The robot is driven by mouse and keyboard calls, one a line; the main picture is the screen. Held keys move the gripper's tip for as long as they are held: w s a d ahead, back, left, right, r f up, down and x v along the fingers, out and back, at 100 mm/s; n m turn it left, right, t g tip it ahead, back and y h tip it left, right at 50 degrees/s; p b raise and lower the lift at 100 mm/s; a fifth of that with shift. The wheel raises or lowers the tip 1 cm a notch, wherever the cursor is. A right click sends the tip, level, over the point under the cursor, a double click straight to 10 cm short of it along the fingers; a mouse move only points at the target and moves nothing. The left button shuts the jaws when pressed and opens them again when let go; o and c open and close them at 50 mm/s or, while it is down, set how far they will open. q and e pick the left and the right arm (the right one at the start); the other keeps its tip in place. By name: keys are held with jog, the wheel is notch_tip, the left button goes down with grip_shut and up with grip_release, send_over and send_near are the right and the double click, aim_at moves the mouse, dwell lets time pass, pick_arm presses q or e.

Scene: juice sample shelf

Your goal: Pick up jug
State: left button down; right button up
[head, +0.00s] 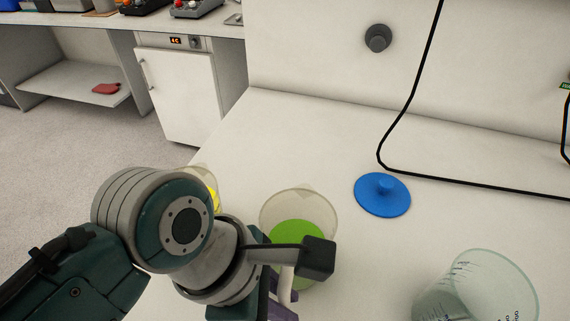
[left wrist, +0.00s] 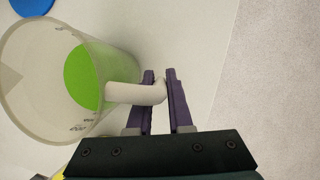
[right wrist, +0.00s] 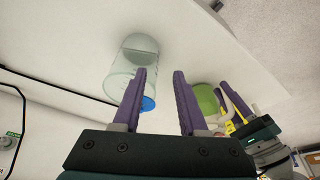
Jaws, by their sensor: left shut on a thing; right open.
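A translucent jug (head: 298,207) with green liquid stands on the white bench, partly hidden by my left arm in the head view. In the left wrist view the same jug (left wrist: 112,62) shows its white handle (left wrist: 125,93). My left gripper (left wrist: 160,84) is shut on this handle, a purple finger on each side. In the right wrist view the green jug (right wrist: 207,100) is at the right. My right gripper (right wrist: 159,74) is open and empty, and its arm is out of the head view.
A blue round lid (head: 383,194) lies on the bench behind the jugs. A container with yellow contents (head: 213,190) is mostly hidden behind my left arm. The bench is clear between the lid and the clear jug.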

pick_arm(q)
notch_tip(320, 180, up, 20)
jog(key=p, duration=0.4)
jog(key=shift+f, duration=0.25)
jog(key=c, duration=1.4)
grip_release()
grip_shut()
